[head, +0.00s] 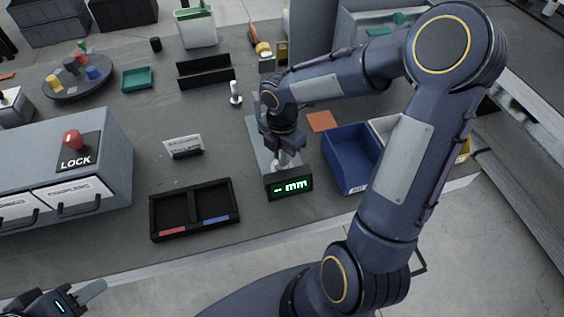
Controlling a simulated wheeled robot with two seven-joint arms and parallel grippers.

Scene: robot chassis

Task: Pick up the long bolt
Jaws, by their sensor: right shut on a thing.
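My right gripper (284,150) points down over the grey measuring device (258,150) in the middle of the table. It is shut on a pale metal bolt (287,162), whose lower part shows just below the fingers. The gripper hides the rest, so I cannot tell its length or whether it touches the device. Another pale bolt-like piece (236,97) stands upright on the table, up and left of the gripper. My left gripper (88,293) is at the lower left corner, partly cut off, away from the bolts; its opening is unclear.
The device's display (289,186) reads "-- mm". A black two-compartment tray (194,228) stands left of it and a blue bin (345,178) right. A drawer cabinet with a red LOCK button (72,139) fills the left. A small sign (183,144) stands between.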

